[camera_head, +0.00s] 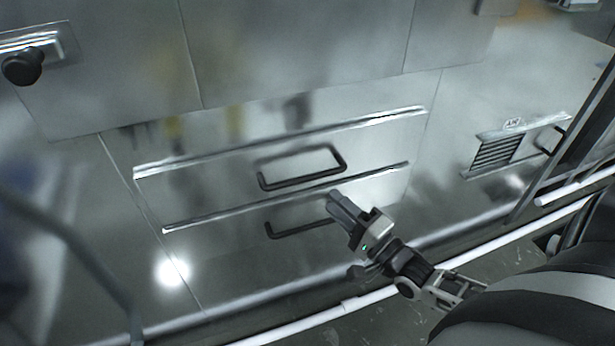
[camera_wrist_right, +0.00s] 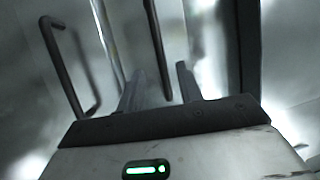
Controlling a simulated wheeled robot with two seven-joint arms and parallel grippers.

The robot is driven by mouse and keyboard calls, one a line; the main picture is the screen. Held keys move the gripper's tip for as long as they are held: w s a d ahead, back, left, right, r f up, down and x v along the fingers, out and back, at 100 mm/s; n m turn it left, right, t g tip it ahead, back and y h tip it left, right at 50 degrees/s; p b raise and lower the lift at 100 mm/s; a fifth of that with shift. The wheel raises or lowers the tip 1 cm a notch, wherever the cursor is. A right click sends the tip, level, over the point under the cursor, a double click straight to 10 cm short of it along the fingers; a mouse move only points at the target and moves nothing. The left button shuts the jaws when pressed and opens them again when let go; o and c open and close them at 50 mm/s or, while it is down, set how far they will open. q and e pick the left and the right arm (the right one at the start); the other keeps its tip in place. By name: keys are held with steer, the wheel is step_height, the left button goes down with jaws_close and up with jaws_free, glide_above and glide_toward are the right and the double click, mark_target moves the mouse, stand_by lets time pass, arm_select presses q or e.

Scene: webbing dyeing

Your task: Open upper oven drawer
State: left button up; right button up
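The upper oven drawer (camera_head: 220,185) is a shiny steel front, closed flush, with a black bar handle (camera_head: 303,181). The lower drawer (camera_head: 230,256) below it is also closed, and its black handle (camera_head: 295,230) is partly hidden behind my right gripper. My right gripper (camera_head: 338,204) is just in front of the drawers, near the right ends of both handles. In the right wrist view its two fingers (camera_wrist_right: 160,85) stand apart and empty-looking. A dark handle bar (camera_wrist_right: 155,45) shows between them; I cannot tell whether it touches. My left gripper is not in view.
Another black handle (camera_wrist_right: 70,70) shows at left in the right wrist view. A black knob (camera_head: 22,66) is at the upper left. A vent grille (camera_head: 498,152) is at the right. A white rail (camera_head: 370,298) runs along the floor in front.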

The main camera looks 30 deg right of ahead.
mark_target(310, 180)
steer(key=x, duration=0.9)
steer(key=shift+w, duration=0.2)
jaws_close()
